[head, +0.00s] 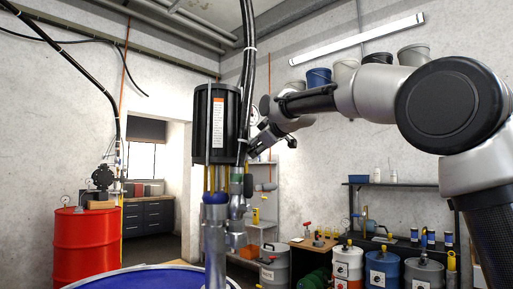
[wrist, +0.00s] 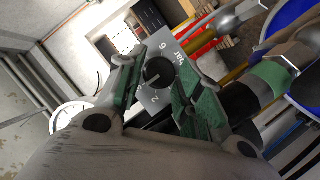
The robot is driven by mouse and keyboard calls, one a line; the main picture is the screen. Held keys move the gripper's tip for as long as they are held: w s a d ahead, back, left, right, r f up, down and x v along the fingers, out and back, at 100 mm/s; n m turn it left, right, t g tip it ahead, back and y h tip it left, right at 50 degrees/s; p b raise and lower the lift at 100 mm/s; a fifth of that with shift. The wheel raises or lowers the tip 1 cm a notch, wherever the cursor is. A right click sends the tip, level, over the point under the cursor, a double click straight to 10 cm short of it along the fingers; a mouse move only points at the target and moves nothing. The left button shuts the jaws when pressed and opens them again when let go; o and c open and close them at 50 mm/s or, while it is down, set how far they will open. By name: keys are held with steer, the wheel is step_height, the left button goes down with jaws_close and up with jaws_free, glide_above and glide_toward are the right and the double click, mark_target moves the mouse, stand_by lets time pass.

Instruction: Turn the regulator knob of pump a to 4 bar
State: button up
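The regulator knob (wrist: 158,73) is black and round with a pale pointer line. It sits on a grey plate (wrist: 165,50) marked "bar", with a 6 and a 2 readable; the 4 is not clear. The pointer line runs toward the lower left of the wrist picture. My gripper (wrist: 156,72) has green-padded fingers on both sides of the knob, apart, with no clear grip on it. In the head view my gripper (head: 257,147) is just right of the black pump motor (head: 215,124); the knob is hidden there. No pump label is readable.
A blue drum (head: 150,279) stands at the bottom below the pump tube. A red drum (head: 84,240) with another pump (head: 102,178) is at the left. A white round gauge (wrist: 68,114) is partly hidden behind my gripper. Shelves and several drums are at the right.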

steer(key=c, duration=0.5)
steer(key=m+g+y, duration=0.1)
steer(key=m, duration=0.1)
steer(key=shift+w+d+m+g, duration=0.1)
steer(key=shift+d+m+g, duration=0.05)
steer(key=shift+m+g, duration=0.2)
steer(key=m+g, duration=0.1)
steer(key=m+y, duration=0.1)
steer(key=m, duration=0.1)
steer(key=shift+w+d+g+y, duration=0.1)
steer(key=shift+g+y, duration=0.2)
steer(key=shift+g, duration=0.05)
stand_by(0.4)
steer(key=o, duration=0.7)
steer(key=shift+o, duration=0.2)
steer(key=shift+r, duration=0.1)
